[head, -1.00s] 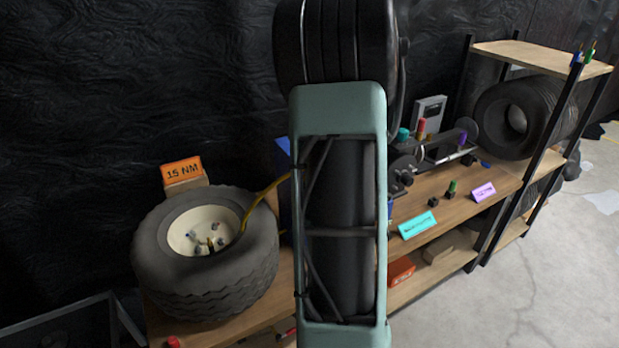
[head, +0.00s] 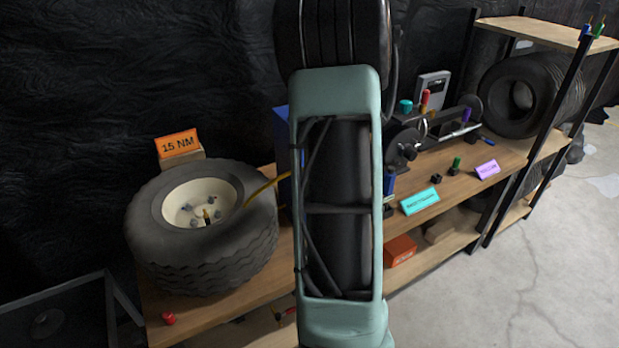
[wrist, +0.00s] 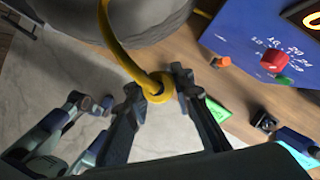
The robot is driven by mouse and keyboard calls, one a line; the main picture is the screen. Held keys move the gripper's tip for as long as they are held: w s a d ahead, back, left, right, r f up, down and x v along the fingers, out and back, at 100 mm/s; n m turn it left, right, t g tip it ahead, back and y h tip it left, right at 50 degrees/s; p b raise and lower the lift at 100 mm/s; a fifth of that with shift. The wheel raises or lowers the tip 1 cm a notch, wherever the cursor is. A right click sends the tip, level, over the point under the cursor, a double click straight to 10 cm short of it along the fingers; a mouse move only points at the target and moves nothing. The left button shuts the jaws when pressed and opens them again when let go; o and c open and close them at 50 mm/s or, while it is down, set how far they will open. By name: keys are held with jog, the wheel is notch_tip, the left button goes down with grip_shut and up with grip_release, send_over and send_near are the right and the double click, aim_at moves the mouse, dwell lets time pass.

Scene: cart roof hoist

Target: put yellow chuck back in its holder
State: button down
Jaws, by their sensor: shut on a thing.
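My gripper (wrist: 158,90) is shut on the end of the yellow hose, where the yellow chuck (wrist: 160,88) shows as a ring with a dark middle between the fingertips. The yellow hose (wrist: 106,30) runs up from it past the tyre; part of it also shows in the head view (head: 263,189), between the tyre and my arm. My gripper and the chuck are hidden behind my arm in the head view. I cannot tell which thing is the chuck's holder. A tyre on a cream rim (head: 205,265) lies on the bench at left, with a brass piece (head: 207,215) inside the rim.
Black blocks (wrist: 264,122) and a teal label (head: 420,201) stand on the wooden bench (head: 460,187). A red piece (head: 168,318) lies at the bench's front left. Grey floor is open at right.

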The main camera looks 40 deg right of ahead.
notch_tip(320, 180, down, 12)
jog(key=b, duration=0.6)
jog(key=shift+b, duration=0.35)
jog(key=shift+a+r, duration=0.1)
jog(key=shift+r, duration=0.05)
